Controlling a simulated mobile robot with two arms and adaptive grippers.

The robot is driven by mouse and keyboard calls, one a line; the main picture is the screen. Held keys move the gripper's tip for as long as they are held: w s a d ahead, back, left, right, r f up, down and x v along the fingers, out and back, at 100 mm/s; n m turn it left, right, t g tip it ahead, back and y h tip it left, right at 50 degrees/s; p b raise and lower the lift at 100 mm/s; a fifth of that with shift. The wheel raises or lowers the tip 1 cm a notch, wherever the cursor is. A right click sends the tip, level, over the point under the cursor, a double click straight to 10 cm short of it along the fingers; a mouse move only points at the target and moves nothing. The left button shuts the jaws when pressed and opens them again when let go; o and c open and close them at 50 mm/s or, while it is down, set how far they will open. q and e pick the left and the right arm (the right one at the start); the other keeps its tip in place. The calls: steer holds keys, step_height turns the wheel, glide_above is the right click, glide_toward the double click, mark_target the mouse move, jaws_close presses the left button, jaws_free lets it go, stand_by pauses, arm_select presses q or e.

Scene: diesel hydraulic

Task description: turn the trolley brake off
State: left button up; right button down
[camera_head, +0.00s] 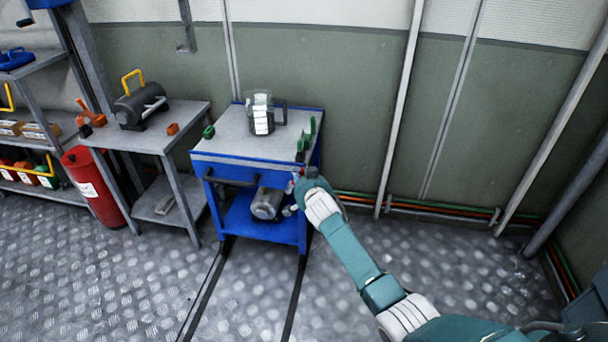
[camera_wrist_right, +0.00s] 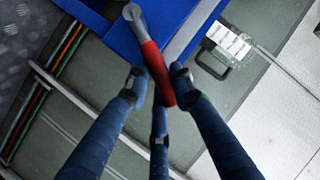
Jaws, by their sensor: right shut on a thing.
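The blue trolley (camera_head: 218,206) stands against the wall with a grey top. The brake lever, a grey arm with a red grip (camera_wrist_right: 152,60), projects from the trolley's blue frame (camera_wrist_right: 121,42) in the right wrist view. My right gripper (camera_wrist_right: 158,76) is shut on the red grip, with fingers on both sides of it. In the head view, my right gripper (camera_head: 299,182) is at the trolley's front right corner and mostly hides the lever. My left gripper is not in view.
A clear container (camera_head: 260,112) and green holders (camera_head: 305,138) are on the trolley top. A motor (camera_head: 266,204) lies on its lower shelf. A grey table (camera_head: 150,139) and a red cylinder (camera_head: 92,190) stand left. Dark rails (camera_head: 206,291) run across the open metal floor.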

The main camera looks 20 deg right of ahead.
mark_target(289, 167)
steer(key=shift+w+a+r+n+g, duration=0.3)
steer(key=shift+w+a+r+n, duration=0.1)
steer(key=shift+a, duration=0.15)
steer(key=shift+w+a+r+n+h, duration=0.1)
steer(key=shift+a+n+h, duration=0.15)
steer(key=shift+n+h, duration=0.05)
steer(key=shift+w+a+g, duration=0.15)
steer(key=shift+a+g, duration=0.05)
steer(key=shift+g, duration=0.2)
steer(key=shift+w+a+r+n+h, duration=0.1)
steer(key=shift+w+a+n+h, duration=0.25)
steer(key=shift+n+h, duration=0.2)
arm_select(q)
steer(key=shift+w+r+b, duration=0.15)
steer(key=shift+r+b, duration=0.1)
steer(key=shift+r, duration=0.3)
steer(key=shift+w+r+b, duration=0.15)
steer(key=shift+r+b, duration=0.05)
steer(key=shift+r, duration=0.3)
arm_select(e)
steer(key=shift+w+a+r+n+g+h, duration=0.1)
steer(key=shift+w+a+n+g+h, duration=0.15)
steer(key=shift+a+n+g, duration=0.3)
steer(key=c, duration=1.5)
jaws_free()
steer(key=shift+o, duration=0.2)
